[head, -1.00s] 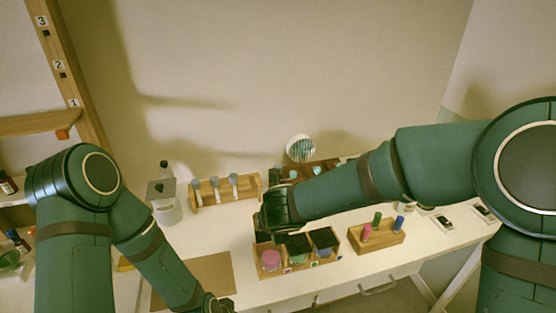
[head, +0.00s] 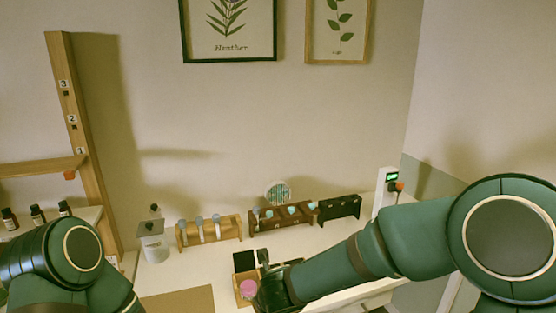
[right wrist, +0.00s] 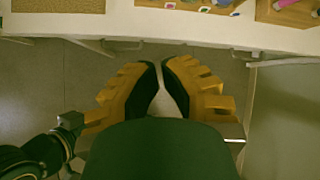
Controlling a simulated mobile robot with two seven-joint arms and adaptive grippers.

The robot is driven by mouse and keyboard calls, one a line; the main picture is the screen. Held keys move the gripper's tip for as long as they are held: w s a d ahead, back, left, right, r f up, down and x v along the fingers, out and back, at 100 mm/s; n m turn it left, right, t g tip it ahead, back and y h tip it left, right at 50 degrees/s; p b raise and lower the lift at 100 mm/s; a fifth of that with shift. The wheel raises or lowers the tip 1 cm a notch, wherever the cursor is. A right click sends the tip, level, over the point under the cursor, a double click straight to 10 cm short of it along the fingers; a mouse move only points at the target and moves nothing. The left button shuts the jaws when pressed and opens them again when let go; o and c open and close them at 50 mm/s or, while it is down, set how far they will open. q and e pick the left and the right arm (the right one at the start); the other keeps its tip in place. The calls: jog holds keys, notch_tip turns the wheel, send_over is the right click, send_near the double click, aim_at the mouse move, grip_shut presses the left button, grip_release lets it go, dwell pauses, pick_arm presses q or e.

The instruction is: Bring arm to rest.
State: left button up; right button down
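My right arm reaches in from the right in the head view. Its gripper end (head: 268,278) is over the table, in front of the wooden bottle box, with its fingers not clear there. In the right wrist view the two black-tipped, yellow-sided fingers (right wrist: 160,72) come nearly together with nothing between them, below the table's front edge in the picture. My left arm (head: 65,265) is folded at the lower left of the head view, its gripper out of frame. A dark arm part with a grey end, possibly of my left arm, shows at the lower left of the right wrist view.
The white table (head: 210,265) holds a wooden tube rack (head: 225,237), a dark bottle rack (head: 265,220), a black rack (head: 340,208) and a wooden box with a pink-capped bottle (head: 248,289). A brown mat (head: 185,301) lies front left. Shelves with bottles stand left.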

jog(key=s+d+f+n+g+b, duration=0.1)
jog(key=d+f+n+b, duration=0.15)
jog(key=f+n, duration=0.45)
jog(key=d+f+n+b, duration=0.1)
jog(key=d+f+n, duration=0.3)
jog(key=f, duration=0.4)
pick_arm(q)
notch_tip(320, 180, down, 10)
jog(key=b, duration=0.4)
jog(key=shift+w+r, duration=0.2)
jog(key=shift+w, duration=0.2)
pick_arm(e)
jog(key=s+d+f+n+g+y, duration=0.1)
jog(key=s+d+f+n+g, duration=0.1)
jog(key=s+f+n, duration=0.5)
jog(key=s+d+f+n+g+y, duration=0.1)
jog(key=s+d+f+n+g, duration=0.1)
jog(key=s+f+n, duration=0.5)
notch_tip(320, 180, down, 2)
jog(key=d+n, duration=0.1)
jog(key=n, duration=0.2)
jog(key=shift+s+d, duration=0.15)
jog(key=shift+d, duration=0.1)
